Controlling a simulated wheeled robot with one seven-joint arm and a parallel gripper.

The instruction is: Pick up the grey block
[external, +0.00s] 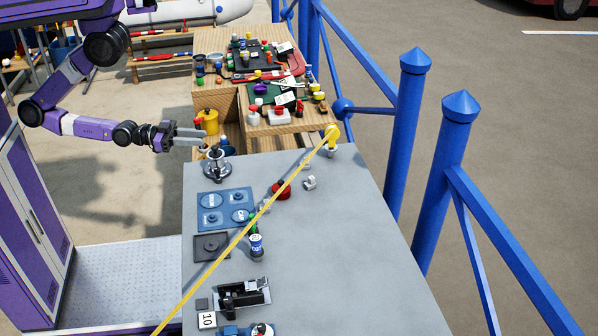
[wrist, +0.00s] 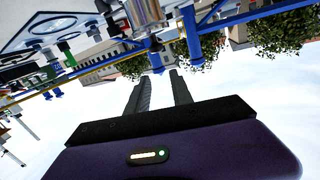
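A small light grey piece (external: 310,183), which looks like the grey block, lies on the grey counter (external: 345,240) to the right of a red round piece (external: 282,190). Its exact shape is too small to tell. My gripper (external: 203,137) is up and to the left of it, beyond the counter's far left corner and near a yellow container (external: 207,121). The two fingers point right in the external view, are apart, and have nothing between them. In the tilted wrist view the open fingers (wrist: 159,76) also show empty; I cannot make out the grey piece there.
A yellow rope (external: 240,228) runs diagonally across the counter, left of the grey piece. A metal winch-like fitting (external: 216,165) stands at the far left corner. Blue railing posts (external: 408,130) stand along the right. The counter's right front is clear.

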